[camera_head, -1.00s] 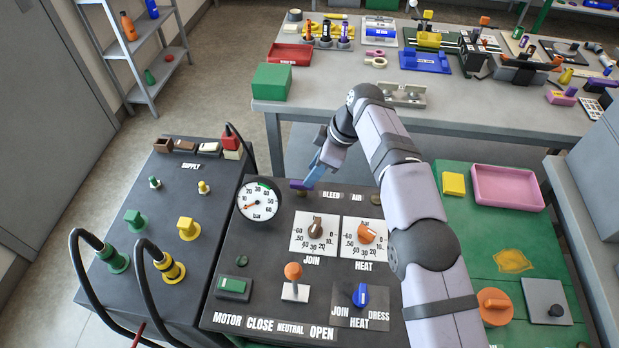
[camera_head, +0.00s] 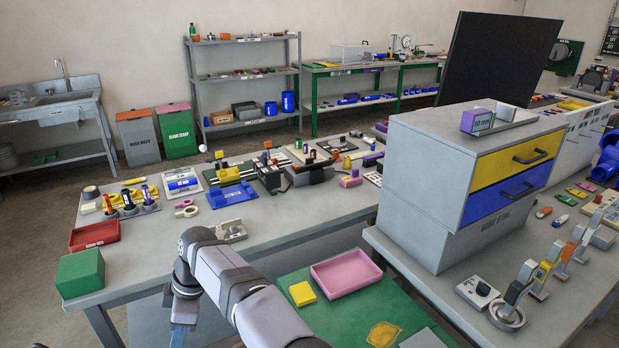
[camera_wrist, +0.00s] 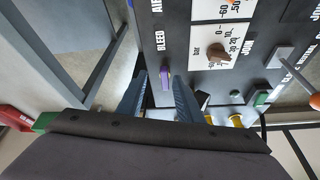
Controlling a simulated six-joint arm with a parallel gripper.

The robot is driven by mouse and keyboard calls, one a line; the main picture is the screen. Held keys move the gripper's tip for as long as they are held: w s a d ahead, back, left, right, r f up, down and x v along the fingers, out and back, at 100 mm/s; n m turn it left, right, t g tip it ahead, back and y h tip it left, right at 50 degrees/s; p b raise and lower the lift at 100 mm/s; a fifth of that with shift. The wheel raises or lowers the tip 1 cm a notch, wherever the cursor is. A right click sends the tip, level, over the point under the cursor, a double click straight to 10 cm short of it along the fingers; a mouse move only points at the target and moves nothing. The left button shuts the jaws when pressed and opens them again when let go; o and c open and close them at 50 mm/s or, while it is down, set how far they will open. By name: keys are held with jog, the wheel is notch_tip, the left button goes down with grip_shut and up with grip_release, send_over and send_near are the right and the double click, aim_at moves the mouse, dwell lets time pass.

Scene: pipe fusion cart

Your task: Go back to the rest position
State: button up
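My gripper (camera_wrist: 161,95) shows in the wrist view with its two blue-grey fingers apart. The purple BLEED lever (camera_wrist: 165,78) appears in the gap between the fingers, with space on both sides. Whether it lies between the tips or just beyond them, I cannot tell. In the head view only part of my gripper (camera_head: 180,336) shows at the bottom edge, below the wrist, and its fingertips are cut off.
The dark control panel (camera_wrist: 178,30) with the JOIN knob (camera_wrist: 217,54) is close in the wrist view. In the head view, a grey workbench (camera_head: 280,225) with parts, a green box (camera_head: 80,274) and a pink tray (camera_head: 346,272) surround my arm.

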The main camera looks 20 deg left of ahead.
jog(key=w+d+r+m+t, duration=0.1)
jog(key=w+d+r+m, duration=0.2)
jog(key=w+d+m, duration=0.7)
jog(key=w+d+m+t+h+p, duration=0.1)
jog(key=w+d+m+h, duration=0.15)
jog(key=d, duration=1.95)
jog(key=s+d+f+m, duration=0.1)
jog(key=s+d+m, duration=0.5)
jog(key=s+d, duration=0.3)
jog(key=s+d+f+m+p, duration=0.1)
jog(key=s+d+f+m, duration=0.1)
jog(key=s+d+m, duration=0.3)
jog(key=s+d+h, duration=0.1)
jog(key=s+d, duration=0.3)
jog(key=d, duration=0.6)
jog(key=shift+m, duration=0.35)
